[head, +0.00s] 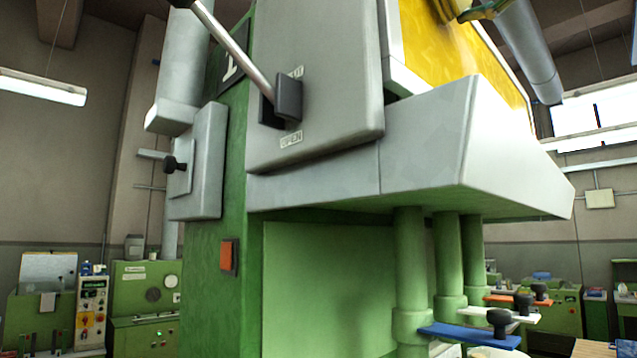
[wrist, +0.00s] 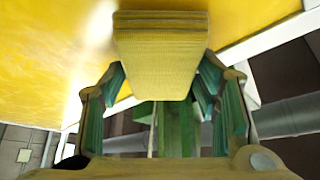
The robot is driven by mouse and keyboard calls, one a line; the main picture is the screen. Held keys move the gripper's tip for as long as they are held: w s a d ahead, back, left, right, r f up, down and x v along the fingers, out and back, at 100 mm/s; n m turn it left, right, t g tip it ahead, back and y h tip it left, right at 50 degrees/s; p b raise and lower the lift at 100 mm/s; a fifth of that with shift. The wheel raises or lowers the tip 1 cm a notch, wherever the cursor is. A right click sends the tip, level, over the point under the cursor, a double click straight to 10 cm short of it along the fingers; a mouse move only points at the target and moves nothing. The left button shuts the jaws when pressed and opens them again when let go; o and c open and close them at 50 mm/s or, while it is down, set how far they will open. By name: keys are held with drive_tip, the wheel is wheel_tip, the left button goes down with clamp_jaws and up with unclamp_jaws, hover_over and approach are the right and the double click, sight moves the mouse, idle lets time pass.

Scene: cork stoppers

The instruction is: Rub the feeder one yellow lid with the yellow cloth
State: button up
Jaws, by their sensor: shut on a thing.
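The yellow lid (head: 450,50) is the sloping yellow panel in a pale frame on top of feeder one, at the upper right of the head view. It also fills the upper left of the wrist view (wrist: 45,60). The yellow cloth (wrist: 160,65) looks like a folded, ribbed pad. My gripper (wrist: 162,75) is shut on it, with a teal-padded finger at each side. The cloth is right at the lid's surface; I cannot tell for certain whether it touches. In the head view my gripper (head: 484,9) shows only partly at the top edge, over the lid.
A lever (head: 235,50) with a dark handle projects from the grey housing (head: 320,80), near an "OPEN" label. A grey overhang (head: 430,150) lies below the lid. Green pipes with blue, white and orange handles (head: 470,335) stand beneath it. A grey duct (head: 525,50) is behind.

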sight(462, 6)
drive_tip(key=shift+w+a+f+b, duration=0.1)
drive_tip(key=shift+f+b, duration=1.35)
drive_tip(key=shift+f, duration=0.15)
drive_tip(key=shift+w+d, duration=0.6)
drive_tip(key=shift+d, duration=0.2)
drive_tip(key=shift+w+d, duration=0.55)
drive_tip(key=shift+d, duration=0.25)
drive_tip(key=shift+w+d+b, duration=0.4)
drive_tip(key=shift+w+d, duration=1.3)
drive_tip(key=shift+d, duration=0.3)
drive_tip(key=shift+w+d+p, duration=0.1)
drive_tip(key=shift+w+d, duration=0.5)
drive_tip(key=shift+d, duration=0.2)
drive_tip(key=shift+w+d+p, duration=0.1)
drive_tip(key=shift+w+d, duration=0.45)
drive_tip(key=shift+d, duration=0.3)
drive_tip(key=shift+w+d+p, duration=0.1)
drive_tip(key=shift+w+d, duration=0.5)
drive_tip(key=shift+d, duration=0.2)
